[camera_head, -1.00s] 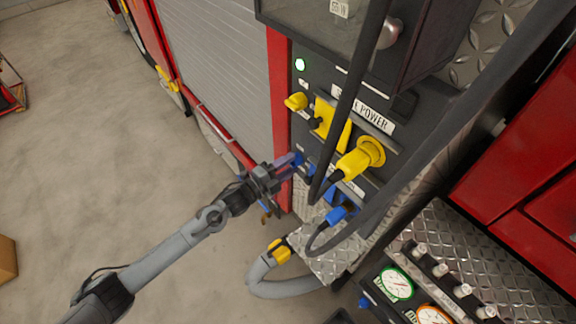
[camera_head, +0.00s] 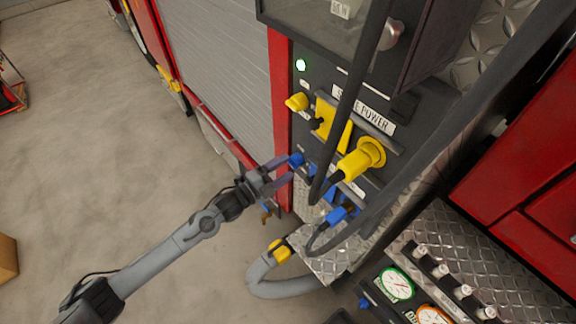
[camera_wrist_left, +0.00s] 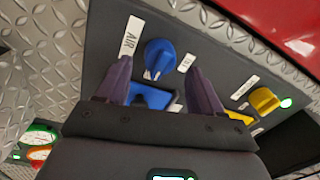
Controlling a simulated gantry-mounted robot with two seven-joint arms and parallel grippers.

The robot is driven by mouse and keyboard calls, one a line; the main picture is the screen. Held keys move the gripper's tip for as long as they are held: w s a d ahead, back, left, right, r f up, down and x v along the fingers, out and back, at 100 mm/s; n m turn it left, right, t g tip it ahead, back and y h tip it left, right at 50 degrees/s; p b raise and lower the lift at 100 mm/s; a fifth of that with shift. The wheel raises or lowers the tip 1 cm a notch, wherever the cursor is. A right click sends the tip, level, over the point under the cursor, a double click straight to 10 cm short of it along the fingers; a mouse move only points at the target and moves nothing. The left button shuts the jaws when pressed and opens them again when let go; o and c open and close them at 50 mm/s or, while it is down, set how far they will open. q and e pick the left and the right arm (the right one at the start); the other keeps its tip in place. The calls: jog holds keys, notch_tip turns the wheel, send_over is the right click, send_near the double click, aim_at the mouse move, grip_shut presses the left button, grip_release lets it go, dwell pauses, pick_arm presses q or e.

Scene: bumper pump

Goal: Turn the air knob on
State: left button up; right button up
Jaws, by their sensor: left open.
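The air knob (camera_wrist_left: 159,56) is a round blue knob on a dark panel, under a white "AIR" label (camera_wrist_left: 131,37) in the left wrist view. In the head view the blue knob (camera_head: 296,159) shows at the panel's lower left edge. My left gripper (camera_wrist_left: 163,72) is open, with one purple finger on each side of the knob's position in the wrist view. The fingertips stop close to the knob, and I cannot tell whether they touch it. In the head view the left gripper (camera_head: 284,169) is just below and left of the knob. My right gripper is not in view.
A yellow knob (camera_head: 297,102), a yellow plug (camera_head: 361,158) and a blue hose fitting (camera_head: 338,215) share the panel. Dark cables (camera_head: 350,95) hang in front of it. A grey hose (camera_head: 262,278) loops below. Open floor lies to the left.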

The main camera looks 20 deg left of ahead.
pick_arm(q)
jog(key=v, duration=0.8)
jog(key=shift+s, duration=0.25)
jog(key=shift+a, duration=0.15)
